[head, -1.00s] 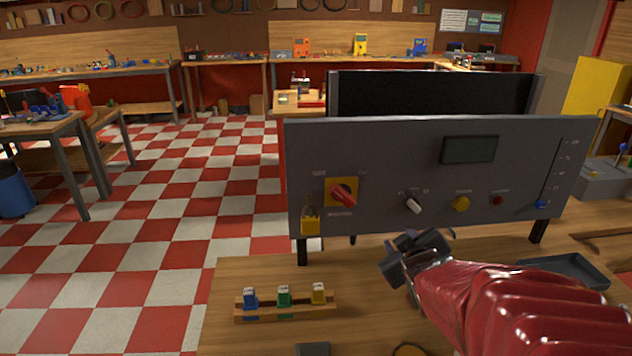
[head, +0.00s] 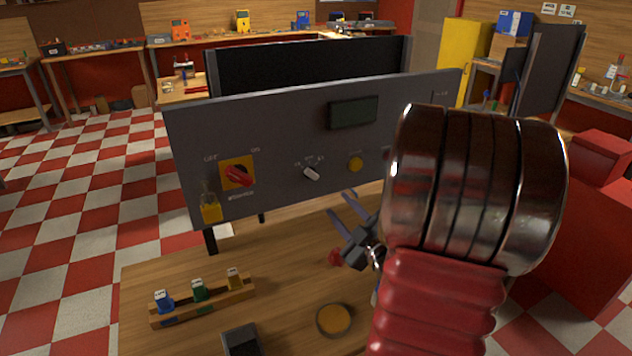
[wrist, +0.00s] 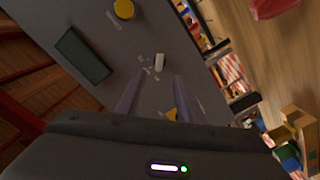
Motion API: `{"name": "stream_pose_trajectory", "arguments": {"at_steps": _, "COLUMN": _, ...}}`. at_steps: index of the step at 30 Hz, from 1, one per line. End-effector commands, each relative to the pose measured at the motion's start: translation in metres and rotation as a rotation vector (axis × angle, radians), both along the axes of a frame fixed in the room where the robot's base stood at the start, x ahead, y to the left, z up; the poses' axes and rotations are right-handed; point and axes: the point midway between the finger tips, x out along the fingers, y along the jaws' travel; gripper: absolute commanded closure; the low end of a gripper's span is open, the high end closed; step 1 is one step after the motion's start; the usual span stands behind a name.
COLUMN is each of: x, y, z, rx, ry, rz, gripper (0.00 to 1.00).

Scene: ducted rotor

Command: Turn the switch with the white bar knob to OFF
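The white bar knob (head: 312,174) is on the grey panel (head: 280,120), right of the red knob. Its bar slants from upper left to lower right in the head view. Small marks surround it, too small to read. My gripper (head: 340,203) is open and empty, below and right of the knob, its two fingers pointing towards the panel. In the wrist view the white bar knob (wrist: 159,62) shows just beyond and between the fingertips of my gripper (wrist: 158,80). The fingers look apart from the knob.
A red knob (head: 239,176) on a yellow plate and a yellow padlock (head: 211,209) are to the left. A yellow button (head: 355,164) is to the right. A rack of coloured blocks (head: 203,300) and a round orange-topped dish (head: 333,320) are on the table.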

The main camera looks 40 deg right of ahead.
Motion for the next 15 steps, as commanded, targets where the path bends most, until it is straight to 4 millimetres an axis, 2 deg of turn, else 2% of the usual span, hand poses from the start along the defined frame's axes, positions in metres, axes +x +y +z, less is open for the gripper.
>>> {"name": "stream_pose_trajectory", "arguments": {"at_steps": 8, "x": 0.002, "y": 0.0, "z": 0.0, "rx": 0.001, "ry": 0.001, "rz": 0.0, "gripper": 0.66}}
{"name": "stream_pose_trajectory", "arguments": {"at_steps": 15, "x": 0.02, "y": -0.005, "z": 0.0, "rx": 0.0, "ry": 0.001, "rz": 0.002, "gripper": 0.66}}
